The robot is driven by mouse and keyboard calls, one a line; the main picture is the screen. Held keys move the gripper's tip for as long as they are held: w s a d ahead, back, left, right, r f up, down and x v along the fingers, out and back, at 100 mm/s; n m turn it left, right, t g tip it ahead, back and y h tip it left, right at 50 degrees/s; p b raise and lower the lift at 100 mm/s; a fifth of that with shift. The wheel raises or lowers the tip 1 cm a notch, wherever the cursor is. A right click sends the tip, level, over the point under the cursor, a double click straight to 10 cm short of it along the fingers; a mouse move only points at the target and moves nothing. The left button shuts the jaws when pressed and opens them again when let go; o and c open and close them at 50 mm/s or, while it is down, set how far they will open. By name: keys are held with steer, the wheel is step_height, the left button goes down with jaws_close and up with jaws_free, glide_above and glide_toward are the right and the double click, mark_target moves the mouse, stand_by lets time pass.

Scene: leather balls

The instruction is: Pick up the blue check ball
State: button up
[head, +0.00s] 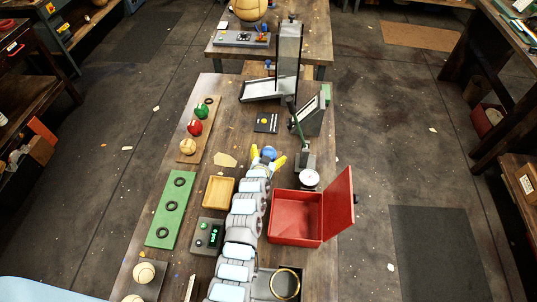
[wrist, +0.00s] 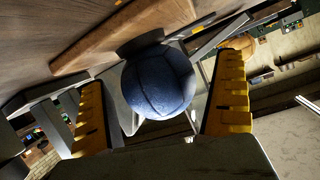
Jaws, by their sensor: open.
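A blue ball (head: 269,152) sits at the far end of my arm, near the middle of the long wooden table. In the wrist view the blue ball (wrist: 158,82) shows seams on a dark blue surface; a check pattern cannot be made out. My gripper (head: 268,157) is open, with its yellow fingers on either side of the ball. In the wrist view my gripper (wrist: 160,72) shows gaps between the ball and both fingers. What the ball rests on is hidden in the head view.
A wooden tray (head: 218,191) and a green board (head: 170,210) with rings lie left. A board (head: 199,134) carries green, red and tan balls. A grey ramp (head: 275,88) stands behind.

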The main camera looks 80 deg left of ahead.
steer(key=c, duration=1.3)
steer(key=shift+c, duration=0.2)
